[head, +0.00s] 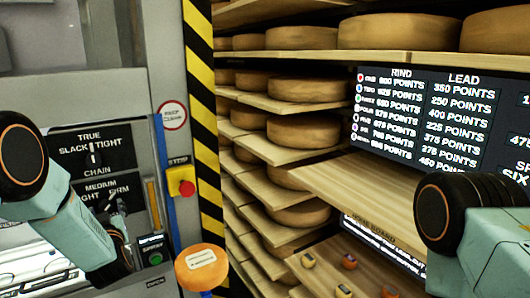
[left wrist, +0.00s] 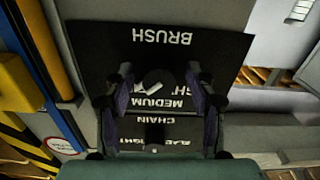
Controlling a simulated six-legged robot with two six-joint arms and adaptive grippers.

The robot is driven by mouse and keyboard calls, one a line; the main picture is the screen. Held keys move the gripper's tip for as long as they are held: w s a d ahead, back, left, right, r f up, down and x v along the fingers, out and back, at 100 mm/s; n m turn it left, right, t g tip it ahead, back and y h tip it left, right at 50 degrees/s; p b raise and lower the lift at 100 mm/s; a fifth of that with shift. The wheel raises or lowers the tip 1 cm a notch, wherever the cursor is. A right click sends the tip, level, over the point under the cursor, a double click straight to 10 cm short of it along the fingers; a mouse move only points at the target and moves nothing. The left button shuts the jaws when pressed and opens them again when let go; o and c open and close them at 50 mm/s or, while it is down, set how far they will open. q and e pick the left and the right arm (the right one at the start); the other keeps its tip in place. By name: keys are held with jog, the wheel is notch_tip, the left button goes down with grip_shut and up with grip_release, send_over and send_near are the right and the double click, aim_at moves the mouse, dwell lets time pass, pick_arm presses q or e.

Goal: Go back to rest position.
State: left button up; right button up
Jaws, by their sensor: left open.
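My left gripper (head: 117,212) is low at the left of the head view, in front of the control panel. In the left wrist view my left gripper (left wrist: 160,78) is open, with one finger on each side of a dark knob (left wrist: 152,88) with a pale pointer on the MEDIUM plate (left wrist: 165,104). I cannot tell whether the fingers touch the knob. The MEDIUM plate (head: 95,188) is partly covered by my arm in the head view. My right arm stands at the right edge; its gripper is out of view.
The CHAIN plate (head: 118,140) is above MEDIUM. A red stop button (head: 187,188) and a green button (head: 155,259) are beside the panel. A labelled cheese wheel (head: 201,268) stands in front. Shelves of cheese wheels (head: 303,92) and a points board (head: 425,112) fill the right side.

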pick_arm(q)
jog(key=shift+n, duration=0.5)
jog(key=shift+s+d, duration=0.2)
